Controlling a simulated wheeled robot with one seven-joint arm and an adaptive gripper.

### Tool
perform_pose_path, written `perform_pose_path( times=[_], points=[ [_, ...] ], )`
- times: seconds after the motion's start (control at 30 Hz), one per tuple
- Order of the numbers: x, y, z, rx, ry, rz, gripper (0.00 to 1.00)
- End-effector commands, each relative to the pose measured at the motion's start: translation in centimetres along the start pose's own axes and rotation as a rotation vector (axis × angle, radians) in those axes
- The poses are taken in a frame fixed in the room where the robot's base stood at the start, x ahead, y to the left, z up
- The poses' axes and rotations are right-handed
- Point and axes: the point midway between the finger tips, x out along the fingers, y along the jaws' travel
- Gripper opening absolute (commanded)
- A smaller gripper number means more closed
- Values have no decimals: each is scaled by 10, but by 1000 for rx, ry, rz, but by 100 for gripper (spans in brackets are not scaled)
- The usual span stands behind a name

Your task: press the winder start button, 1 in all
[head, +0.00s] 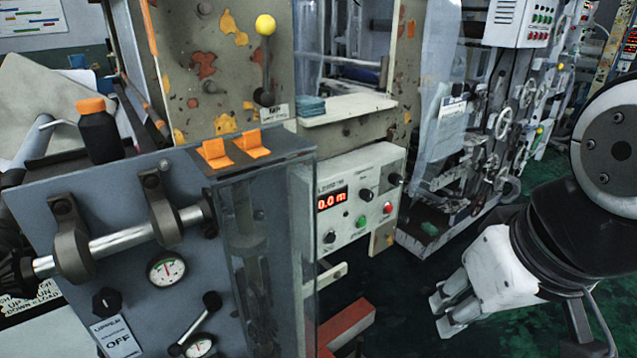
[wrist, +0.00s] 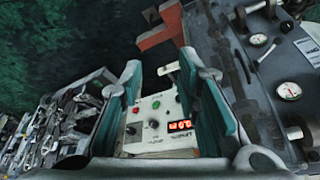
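The white control box (head: 345,195) with a red digital display (head: 332,199) reading 0.0 m stands in the middle of the head view. Its green button (head: 361,221) sits low on the panel, with a red button (head: 387,208) to its right. The box also shows in the wrist view (wrist: 165,142), turned upside down, with the green button (wrist: 155,104) between my fingers in the picture. My gripper (head: 440,314) is at the lower right of the head view, apart from the panel. Its fingers (wrist: 160,62) are spread and hold nothing.
A grey machine cabinet (head: 110,260) with gauges and a clear guard (head: 255,265) stands left of the box. A red bar (head: 345,325) juts out below it. Machinery with handwheels (head: 503,122) stands behind on the right. The dark green floor before the box looks clear.

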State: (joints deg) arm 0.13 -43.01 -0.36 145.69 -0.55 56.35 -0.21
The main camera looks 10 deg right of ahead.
Motion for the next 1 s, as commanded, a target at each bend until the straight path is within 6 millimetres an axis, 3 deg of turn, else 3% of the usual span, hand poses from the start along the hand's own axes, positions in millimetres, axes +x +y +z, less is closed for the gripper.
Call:
perform_pose_path(
  times=[0.03,0.1,1.0],
  points=[
    [0,0,0,0,0,0,12],
    [0,0,0,0,0,0,0],
    [0,0,0,0,0,0,0]
  ],
)
